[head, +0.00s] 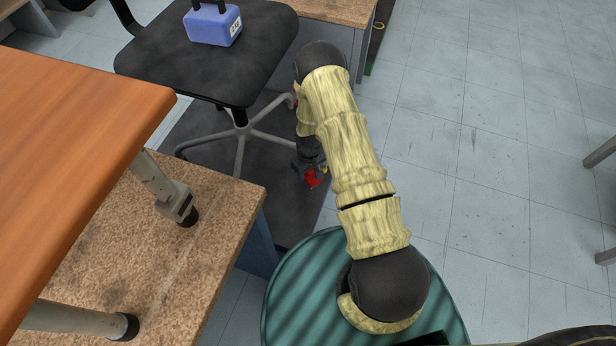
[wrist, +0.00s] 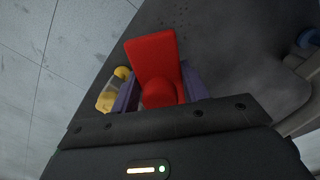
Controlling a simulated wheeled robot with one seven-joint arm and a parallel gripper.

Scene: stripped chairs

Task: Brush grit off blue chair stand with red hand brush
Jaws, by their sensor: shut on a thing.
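My gripper (head: 310,170) reaches down beside the black office chair (head: 215,65), low over the dark mat under it. It is shut on the red hand brush (head: 314,180). In the wrist view the brush (wrist: 155,62) is between the purple fingers of my gripper (wrist: 158,95), its flat red part pointing away. Its bristles are not visible. Dark specks of grit (wrist: 178,18) lie on the dark surface beyond the brush. The chair's five-armed grey base (head: 240,135) stands on the mat. A small blue part (wrist: 307,38) shows at the wrist view's right edge; I cannot tell whether it belongs to the stand.
A clear container with a yellow top (wrist: 112,90) is left of the fingers. A blue weight-like box (head: 214,24) rests on the chair seat. An orange tabletop (head: 80,130) and a speckled board (head: 170,250) crowd the left. Tiled floor (head: 480,130) is open at right.

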